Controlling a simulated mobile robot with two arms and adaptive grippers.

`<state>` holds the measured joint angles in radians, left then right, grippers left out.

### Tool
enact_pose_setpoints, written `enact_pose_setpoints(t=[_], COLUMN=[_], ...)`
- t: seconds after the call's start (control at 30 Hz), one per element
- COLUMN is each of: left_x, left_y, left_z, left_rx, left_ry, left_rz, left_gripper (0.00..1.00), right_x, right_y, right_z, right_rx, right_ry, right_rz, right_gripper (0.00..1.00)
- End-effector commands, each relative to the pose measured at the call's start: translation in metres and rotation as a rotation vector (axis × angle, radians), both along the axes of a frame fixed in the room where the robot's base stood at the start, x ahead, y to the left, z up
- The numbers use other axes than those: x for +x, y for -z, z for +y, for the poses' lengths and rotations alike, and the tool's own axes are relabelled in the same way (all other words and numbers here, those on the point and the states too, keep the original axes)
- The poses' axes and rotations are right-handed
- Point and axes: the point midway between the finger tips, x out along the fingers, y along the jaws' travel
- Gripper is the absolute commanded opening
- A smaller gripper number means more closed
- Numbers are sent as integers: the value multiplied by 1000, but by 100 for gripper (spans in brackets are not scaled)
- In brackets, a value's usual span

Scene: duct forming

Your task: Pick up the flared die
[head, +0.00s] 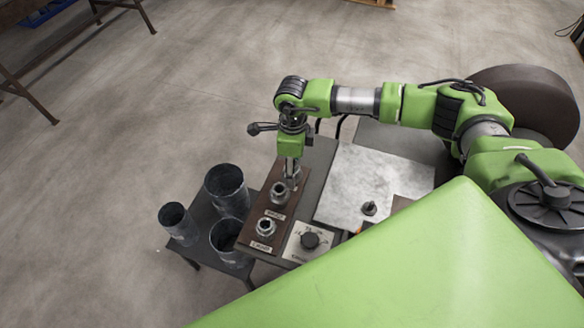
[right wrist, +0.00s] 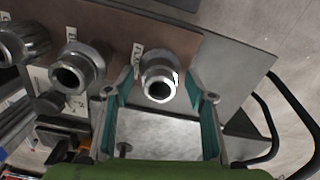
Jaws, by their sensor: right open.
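The flared die (right wrist: 158,82) is a short metal ring-shaped piece on the brown board, beside a label starting "FLA". In the right wrist view it lies between the two teal-lined fingers of my right gripper (right wrist: 160,97), which is open. I cannot tell whether the fingers touch it. In the head view my right gripper (head: 291,172) points down over the far end of the board, largely hiding the flared die (head: 292,182). My left gripper is not in view.
Two more metal dies (head: 279,192) (head: 265,227) stand in the same row on the brown board (head: 249,238). Several dark metal ducts (head: 228,190) stand on a low table at left.

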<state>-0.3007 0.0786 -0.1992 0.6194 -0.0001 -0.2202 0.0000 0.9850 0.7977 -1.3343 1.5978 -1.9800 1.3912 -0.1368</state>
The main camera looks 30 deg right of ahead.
Motion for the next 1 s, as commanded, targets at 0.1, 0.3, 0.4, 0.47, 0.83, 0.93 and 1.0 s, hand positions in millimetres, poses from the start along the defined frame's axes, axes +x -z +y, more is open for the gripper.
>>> enact_pose_setpoints(t=[0.1, 0.3, 0.4, 0.47, 0.83, 0.93, 1.0], left_x=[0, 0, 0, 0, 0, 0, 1], left_y=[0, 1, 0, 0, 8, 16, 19], left_z=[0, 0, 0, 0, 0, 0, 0], left_rx=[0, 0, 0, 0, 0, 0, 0], left_ry=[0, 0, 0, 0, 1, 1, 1], left_rz=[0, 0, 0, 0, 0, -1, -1], left_gripper=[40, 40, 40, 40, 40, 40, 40], right_x=[0, 0, 1, 1, 2, 2, 1], right_y=[0, 0, -1, -1, -12, -23, -35], right_z=[0, 0, 0, 0, 0, 0, 4], right_rx=[0, 0, 1, 1, 3, 2, 4], right_ry=[0, 1, 1, 1, 1, 1, -3], right_rz=[0, 0, -2, -2, -5, -6, -7], right_gripper=[50, 6, 0, 0, 0, 0, 0])
